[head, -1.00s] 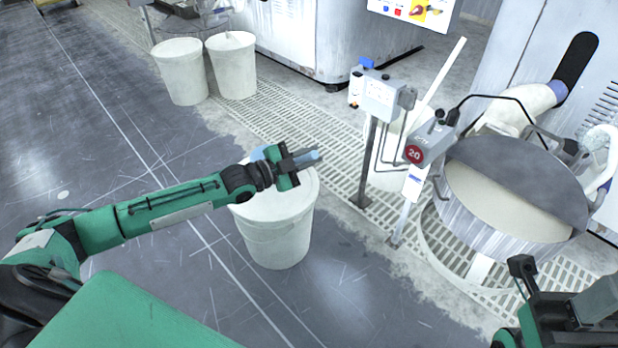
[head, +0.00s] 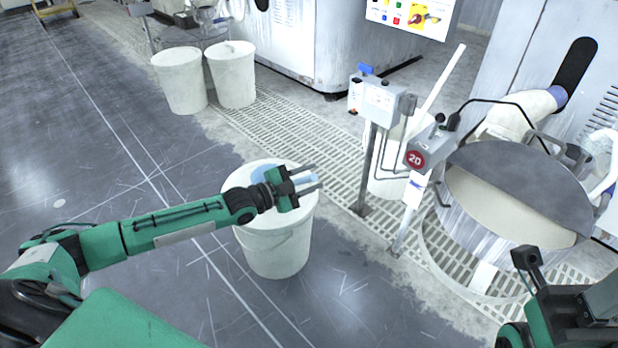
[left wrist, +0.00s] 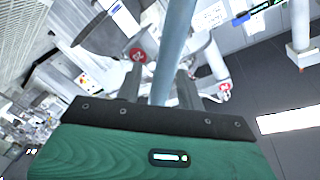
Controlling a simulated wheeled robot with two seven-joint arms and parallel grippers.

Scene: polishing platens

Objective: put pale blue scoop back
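The pale blue scoop (head: 262,173) shows at the top of a white bucket (head: 272,245), partly covered by my left gripper. My left gripper (head: 306,178) is over the bucket's right rim, its two fingers apart. A pale blue length of the scoop shows between them. In the left wrist view the scoop's blue shaft (left wrist: 172,45) runs between the open fingers (left wrist: 160,80), with a gap at the left finger. Whether the scoop rests on the bucket is hidden. My right gripper (head: 527,262) is at the lower right, partly cut off; its opening is unclear.
A grey control box marked 20 (head: 428,150) stands on a post right of the bucket. A round polishing vat (head: 510,205) is farther right. Two white buckets (head: 232,75) stand at the back. The dark floor at left is clear.

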